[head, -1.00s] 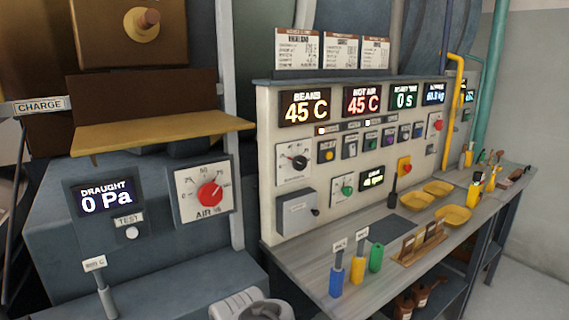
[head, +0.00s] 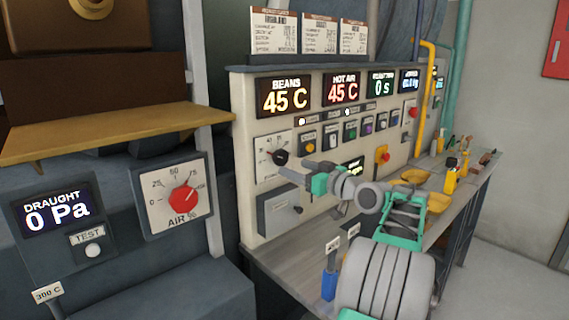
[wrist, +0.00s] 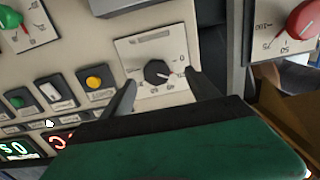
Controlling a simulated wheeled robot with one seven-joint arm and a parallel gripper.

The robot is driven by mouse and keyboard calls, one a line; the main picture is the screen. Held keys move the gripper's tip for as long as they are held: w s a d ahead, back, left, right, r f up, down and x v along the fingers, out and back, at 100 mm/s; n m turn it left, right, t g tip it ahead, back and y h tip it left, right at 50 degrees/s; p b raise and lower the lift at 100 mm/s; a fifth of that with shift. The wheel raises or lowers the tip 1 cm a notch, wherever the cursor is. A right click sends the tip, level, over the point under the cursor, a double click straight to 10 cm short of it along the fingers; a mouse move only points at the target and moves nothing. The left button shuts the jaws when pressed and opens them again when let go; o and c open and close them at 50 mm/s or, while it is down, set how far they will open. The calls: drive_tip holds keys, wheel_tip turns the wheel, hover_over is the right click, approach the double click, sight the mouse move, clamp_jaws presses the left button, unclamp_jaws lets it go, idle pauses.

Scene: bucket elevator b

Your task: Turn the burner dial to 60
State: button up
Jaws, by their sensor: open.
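The dial with a black knob (head: 279,157) sits on a pale scale plate at the left of the control panel. I take it as the burner dial; its label is too small to read. In the wrist view the black knob (wrist: 157,72) shows upside down, its pointer hard to read. My gripper (head: 286,170) reaches in from the right and is close to the knob. In the wrist view the fingers of my gripper (wrist: 160,80) are open, one on each side of the knob; whether they touch it I cannot tell.
A red AIR dial (head: 184,200) stands on a separate box to the left. A grey box (head: 281,213) juts out below the black knob. Coloured buttons (head: 331,137) line the panel to its right. A bench (head: 285,270) with a blue-handled tool (head: 329,285) lies below.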

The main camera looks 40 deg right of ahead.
sight(283, 159)
drive_tip(key=w, duration=0.2)
drive_tip(key=w+p, duration=0.1)
drive_tip(key=w, duration=0.1)
drive_tip(key=w+p, duration=0.1)
drive_tip(key=w, duration=0.2)
drive_tip(key=shift+d+r, duration=0.25)
drive_tip(key=shift+d, duration=0.1)
drive_tip(key=shift+c, duration=0.2)
drive_tip(key=c, duration=1.3)
